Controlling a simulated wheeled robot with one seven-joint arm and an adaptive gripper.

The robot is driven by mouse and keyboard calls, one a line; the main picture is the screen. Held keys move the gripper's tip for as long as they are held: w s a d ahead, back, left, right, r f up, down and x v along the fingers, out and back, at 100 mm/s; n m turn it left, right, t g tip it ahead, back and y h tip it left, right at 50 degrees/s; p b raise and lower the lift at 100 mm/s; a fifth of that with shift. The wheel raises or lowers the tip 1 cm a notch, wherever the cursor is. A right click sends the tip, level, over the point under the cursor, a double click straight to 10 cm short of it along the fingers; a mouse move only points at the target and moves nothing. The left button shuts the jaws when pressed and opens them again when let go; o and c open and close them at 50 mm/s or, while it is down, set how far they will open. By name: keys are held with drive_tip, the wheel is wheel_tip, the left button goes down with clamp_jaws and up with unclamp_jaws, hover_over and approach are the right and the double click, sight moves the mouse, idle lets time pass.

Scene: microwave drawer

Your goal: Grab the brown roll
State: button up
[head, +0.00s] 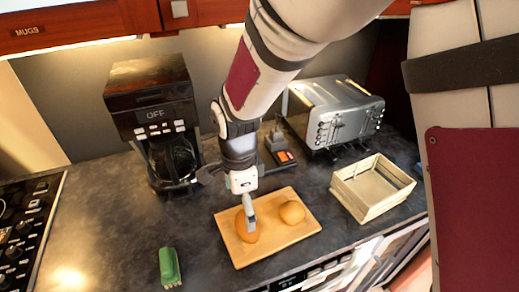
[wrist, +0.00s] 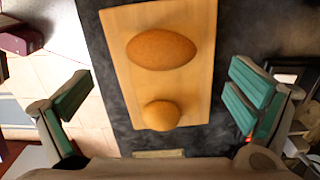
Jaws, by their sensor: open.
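The brown roll (head: 246,232) is a smooth oval on the left part of a wooden cutting board (head: 282,240). In the wrist view it is the larger, darker oval (wrist: 161,50) near the top of the board (wrist: 200,100). A rounder, lighter roll (head: 292,212) sits to its right; it also shows in the wrist view (wrist: 161,115), lower down. My gripper (head: 250,212) overlaps the brown roll in the head view and partly hides it. In the wrist view my gripper (wrist: 160,95) is open, with teal pads wide apart on either side of the board and nothing between them held.
A slatted wooden crate (head: 348,203) and a silver toaster (head: 345,108) stand to the right. A coffee maker (head: 150,95) stands at the back left. A green object (head: 170,268) lies at the front left, near the stove (head: 22,215). Dark counter is free left of the board.

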sight(244, 223)
wheel_tip(244, 223, down, 4)
drive_tip(key=shift+r, duration=0.15)
drive_tip(key=shift+w+d+f+p, duration=0.1)
drive_tip(key=shift+d+f+p, duration=0.1)
drive_tip(key=shift+f, duration=1.1)
drive_tip(key=shift+w+d+f+p, duration=0.1)
drive_tip(key=shift+d+f+p, duration=0.1)
drive_tip(key=shift+f, duration=1.05)
drive_tip(key=c, duration=1)
